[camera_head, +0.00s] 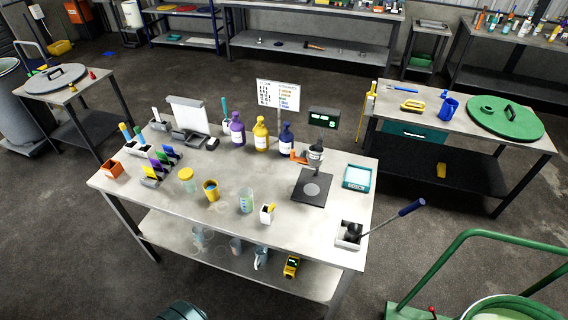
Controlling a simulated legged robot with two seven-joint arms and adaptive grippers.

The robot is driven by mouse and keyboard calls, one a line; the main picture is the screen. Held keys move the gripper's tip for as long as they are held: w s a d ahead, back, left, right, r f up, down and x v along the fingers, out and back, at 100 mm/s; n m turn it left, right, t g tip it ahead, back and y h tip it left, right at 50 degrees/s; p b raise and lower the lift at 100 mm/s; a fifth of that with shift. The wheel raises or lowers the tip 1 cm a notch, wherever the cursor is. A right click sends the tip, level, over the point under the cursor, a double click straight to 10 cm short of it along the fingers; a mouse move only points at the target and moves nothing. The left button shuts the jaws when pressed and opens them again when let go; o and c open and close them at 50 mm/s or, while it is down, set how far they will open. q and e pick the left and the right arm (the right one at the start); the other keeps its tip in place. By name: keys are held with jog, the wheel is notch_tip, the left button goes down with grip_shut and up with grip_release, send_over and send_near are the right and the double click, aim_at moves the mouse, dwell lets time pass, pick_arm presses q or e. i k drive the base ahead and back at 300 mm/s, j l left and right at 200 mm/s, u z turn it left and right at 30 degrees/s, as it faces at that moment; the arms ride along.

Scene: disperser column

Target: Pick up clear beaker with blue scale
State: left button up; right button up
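A clear beaker (246,201) with blue-green markings stands upright on the near side of the central workbench (222,177). It is right of a yellow cup (211,190) and left of a small white container (267,214). More clear glassware stands on the bench's lower shelf, including a clear vessel (198,237) and one with a bluish look (261,258); their markings are too small to read. Neither of my grippers shows in the head view.
Purple (237,130), yellow (261,134) and dark blue (286,139) bottles stand at the bench's back. A black-based device (311,188) and a grey bin with a blue-handled tool (349,234) are on the right. A green cart (480,262) stands front right.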

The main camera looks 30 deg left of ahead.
aim_at(246, 193)
jog(key=u, duration=1.55)
jog(key=i+l+z, duration=0.1)
jog(key=z, duration=0.2)
